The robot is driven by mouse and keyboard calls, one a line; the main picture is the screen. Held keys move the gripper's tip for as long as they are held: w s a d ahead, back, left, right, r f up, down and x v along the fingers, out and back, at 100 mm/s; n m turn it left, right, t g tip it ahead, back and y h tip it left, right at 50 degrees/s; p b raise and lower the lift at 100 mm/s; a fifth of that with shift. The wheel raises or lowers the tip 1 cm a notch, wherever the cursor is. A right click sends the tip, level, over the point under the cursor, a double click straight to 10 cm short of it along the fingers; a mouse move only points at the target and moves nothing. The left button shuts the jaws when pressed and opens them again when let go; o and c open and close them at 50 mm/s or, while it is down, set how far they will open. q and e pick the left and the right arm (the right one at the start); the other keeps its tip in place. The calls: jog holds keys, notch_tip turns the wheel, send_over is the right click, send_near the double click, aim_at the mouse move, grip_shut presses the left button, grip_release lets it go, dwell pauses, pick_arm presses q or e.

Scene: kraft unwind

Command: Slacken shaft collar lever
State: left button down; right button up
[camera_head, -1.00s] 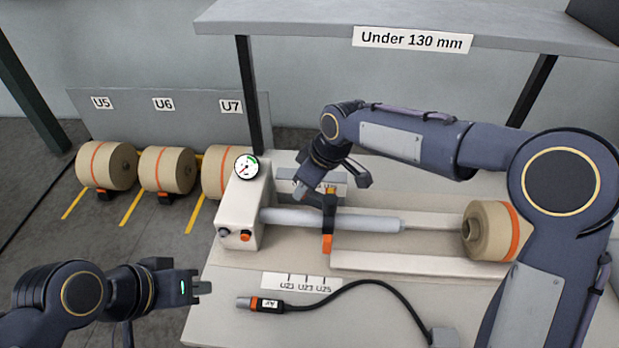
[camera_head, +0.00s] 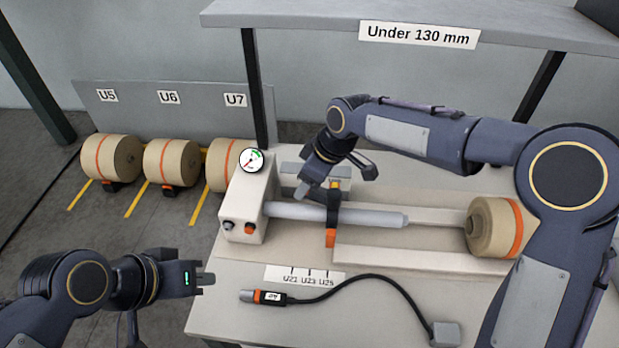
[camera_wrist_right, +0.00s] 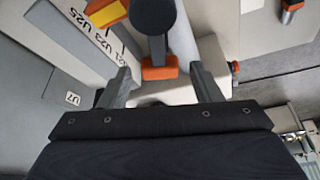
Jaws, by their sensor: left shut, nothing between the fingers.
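My right gripper (camera_head: 302,191) is above the shaft, just left of the collar. In the right wrist view its fingers (camera_wrist_right: 163,84) are apart and empty; the orange lever end (camera_wrist_right: 158,71) appears between them in the picture, but contact cannot be made out. My left gripper (camera_head: 209,279) is shut and empty, left of the bench, far from the collar.
The end block (camera_head: 246,208) carries a gauge (camera_head: 251,160) and buttons. An air tool (camera_head: 263,296) with a black hose lies at the front. A shelf (camera_head: 420,20) overhangs the back. Several rolls stand on the floor at left.

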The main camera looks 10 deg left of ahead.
aim_at(322, 189)
jog(key=v, duration=0.7)
jog(key=shift+d+r+b, duration=0.1)
jog(key=shift+r+b, duration=0.2)
jog(key=shift+r, duration=0.1)
jog(key=shift+d+r, duration=0.1)
jog(key=shift+d, duration=0.1)
jog(key=s+d+r+m+t, duration=0.1)
jog(key=s+d+m, duration=0.35)
jog(key=d, duration=0.35)
jog(key=s+d+r+m+t, duration=0.1)
jog(key=s+d+m, duration=0.2)
jog(key=s+d, duration=0.45)
jog(key=s+d+f+m+t, duration=0.1)
jog(key=s+d+f+m, duration=0.2)
jog(key=s, duration=0.3)
jog(key=s+d+f+m+t, duration=0.1)
jog(key=s+d+f+m, duration=0.3)
jog(key=s, duration=0.3)
jog(key=shift+s+d+m+h, duration=0.15)
jog(key=shift+d+m+h, duration=0.2)
jog(key=shift+m, duration=0.3)
